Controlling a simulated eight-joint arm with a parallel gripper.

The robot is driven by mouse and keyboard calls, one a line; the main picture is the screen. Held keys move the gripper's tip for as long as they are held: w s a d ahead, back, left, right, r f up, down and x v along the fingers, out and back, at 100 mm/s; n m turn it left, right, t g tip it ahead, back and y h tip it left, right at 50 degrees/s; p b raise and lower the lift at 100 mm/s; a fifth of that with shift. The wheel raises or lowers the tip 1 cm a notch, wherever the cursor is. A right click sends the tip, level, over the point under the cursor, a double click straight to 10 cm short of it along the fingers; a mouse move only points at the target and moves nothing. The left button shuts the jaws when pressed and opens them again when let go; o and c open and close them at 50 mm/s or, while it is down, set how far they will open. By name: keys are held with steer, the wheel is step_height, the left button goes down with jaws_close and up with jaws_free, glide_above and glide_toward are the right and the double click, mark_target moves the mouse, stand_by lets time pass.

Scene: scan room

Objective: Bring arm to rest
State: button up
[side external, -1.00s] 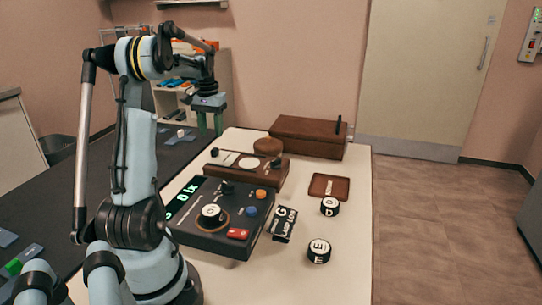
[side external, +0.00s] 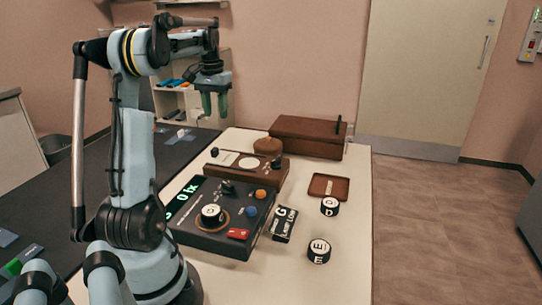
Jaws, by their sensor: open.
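My gripper (side external: 214,103) hangs from the end of my arm above the back left part of the white table (side external: 335,265). Its two green fingers point down, are apart and hold nothing. It is well above the tabletop and touches nothing there. My arm is raised, with its elbow high at the left and its forearm reaching back and to the right.
A dark console (side external: 243,238) with a lit display, knobs and buttons stands on the table. Behind it are a brown device (side external: 268,171) and a brown box (side external: 308,138). Two round lettered pieces (side external: 319,251) (side external: 330,206), a lettered block (side external: 283,225) and a small tray (side external: 329,187) lie to the right.

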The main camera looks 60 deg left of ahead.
steer(key=w+d+r+m+t+y, duration=0.1)
steer(key=w+d, duration=0.2)
steer(key=d, duration=0.3)
steer(key=w+d+m, duration=0.1)
steer(key=w+d, duration=0.2)
steer(key=d, duration=0.2)
steer(key=s+d+f+m+t, duration=0.1)
steer(key=d+f+m+t, duration=0.2)
steer(key=d, duration=1.1)
steer(key=s+d+f+m+t+h, duration=0.1)
steer(key=s+d+f+m+t, duration=0.1)
steer(key=d, duration=1.2)
steer(key=shift+f+m+t, duration=0.5)
steer(key=shift+f+m, duration=0.05)
steer(key=shift+m, duration=0.25)
